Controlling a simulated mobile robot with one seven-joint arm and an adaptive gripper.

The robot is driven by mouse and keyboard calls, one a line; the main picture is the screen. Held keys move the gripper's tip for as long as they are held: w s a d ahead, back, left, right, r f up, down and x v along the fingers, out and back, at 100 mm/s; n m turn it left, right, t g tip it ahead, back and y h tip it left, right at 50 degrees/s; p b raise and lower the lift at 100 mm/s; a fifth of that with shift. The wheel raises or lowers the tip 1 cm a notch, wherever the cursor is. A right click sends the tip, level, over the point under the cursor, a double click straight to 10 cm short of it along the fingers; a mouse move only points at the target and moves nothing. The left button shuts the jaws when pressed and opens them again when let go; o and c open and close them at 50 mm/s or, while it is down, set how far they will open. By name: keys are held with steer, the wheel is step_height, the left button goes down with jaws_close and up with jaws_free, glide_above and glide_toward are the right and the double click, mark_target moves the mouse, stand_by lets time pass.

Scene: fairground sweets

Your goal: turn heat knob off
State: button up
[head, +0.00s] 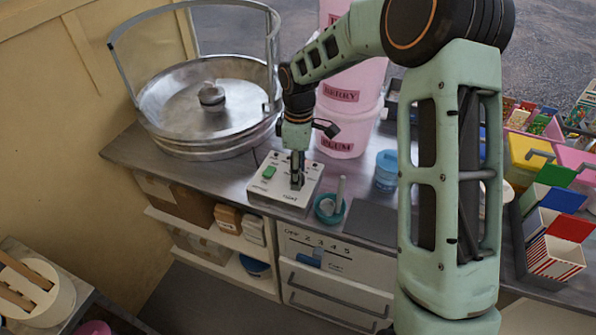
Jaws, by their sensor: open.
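A white control box (262,189) stands near the front edge of the counter. It carries a green switch (268,172) on its left part and small dark markings. The heat knob cannot be made out; my gripper covers the right part of the box top. My gripper (297,184) points straight down over that part, with its fingertips at or just above the top surface. It is open. Whether the fingers stand around a knob or touch it cannot be told at this size.
A large metal floss pan (160,110) with a tall frame stands behind left. Pink tubs (345,135) stand behind the box. A teal bowl (329,210) holding a pale stick and a blue cup (386,170) stand to the right.

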steer(key=shift+r, duration=0.1)
step_height(320, 180, up, 12)
steer(key=shift+w, duration=0.3)
stand_by(0.4)
